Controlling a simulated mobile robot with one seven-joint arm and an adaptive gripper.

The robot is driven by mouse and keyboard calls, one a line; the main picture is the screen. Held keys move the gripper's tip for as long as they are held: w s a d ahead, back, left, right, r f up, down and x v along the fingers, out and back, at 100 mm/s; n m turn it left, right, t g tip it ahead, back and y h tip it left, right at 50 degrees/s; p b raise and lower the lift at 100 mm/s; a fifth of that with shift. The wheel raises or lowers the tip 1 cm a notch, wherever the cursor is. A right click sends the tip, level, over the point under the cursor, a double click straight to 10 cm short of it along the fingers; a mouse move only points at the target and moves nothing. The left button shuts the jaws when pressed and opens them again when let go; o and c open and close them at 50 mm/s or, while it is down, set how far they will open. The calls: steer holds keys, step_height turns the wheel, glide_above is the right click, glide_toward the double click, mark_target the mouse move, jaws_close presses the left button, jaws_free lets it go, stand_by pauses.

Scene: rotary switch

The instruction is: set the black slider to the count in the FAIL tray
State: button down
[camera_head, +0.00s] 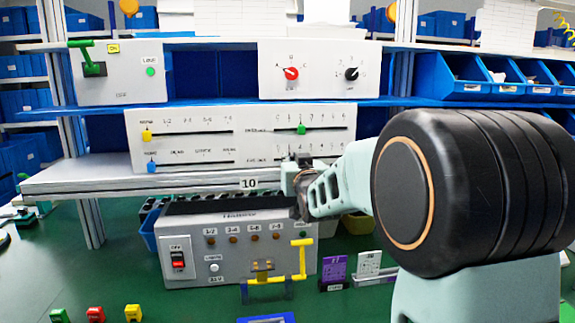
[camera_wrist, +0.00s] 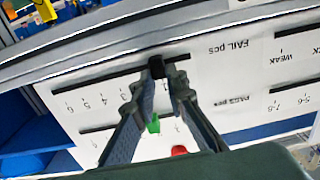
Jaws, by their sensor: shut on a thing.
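The black slider (camera_wrist: 157,66) sits on the lower right slot of the white panel (camera_head: 190,122), beside the label "FAIL pcs" in the wrist view. My gripper (camera_wrist: 160,80) is shut on it; the wrist view is upside down. Digits 3 to 6 show along this slot; lower digits are partly hidden by my fingers, so the exact setting is unclear.
A yellow slider (camera_head: 147,135) and a blue slider (camera_head: 152,167) are at the panel's left. The shelf edge (camera_head: 130,185) runs below. A grey switch box (camera_head: 190,262) with a yellow handle (camera_head: 303,262), a purple card (camera_head: 333,270) and a white card (camera_head: 368,264) stand under it.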

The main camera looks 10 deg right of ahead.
steer(key=c, duration=1.9)
jaws_free()
steer(key=shift+c, duration=0.2)
steer(key=shift+s, duration=0.1)
steer(key=s, duration=0.7)
steer(key=shift+s, duration=0.2)
